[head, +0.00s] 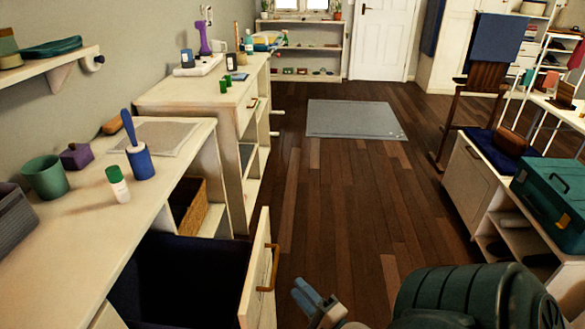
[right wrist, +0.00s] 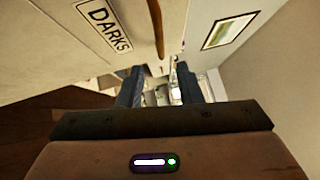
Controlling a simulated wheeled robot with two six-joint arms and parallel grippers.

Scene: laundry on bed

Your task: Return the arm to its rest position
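My right gripper (head: 308,294) is at the bottom middle of the head view, over the dark floor, just right of the pulled-out drawer front (head: 258,275). Its two blue-grey fingers also show in the right wrist view (right wrist: 160,88), with a gap between them and nothing held. My green right arm (head: 470,295) fills the bottom right of the head view. The drawer front has a brown handle (head: 269,268), apart from the fingers. In the right wrist view a pale panel with a DARKS label (right wrist: 104,24) is close above the fingers. My left gripper is not in view.
The open drawer has a dark blue inside (head: 190,275). The counter (head: 90,235) holds a green cup (head: 46,177), a green-capped bottle (head: 118,184) and a blue brush holder (head: 140,162). A teal toolbox (head: 552,195) sits on the right bench. The floor (head: 330,200) between is clear.

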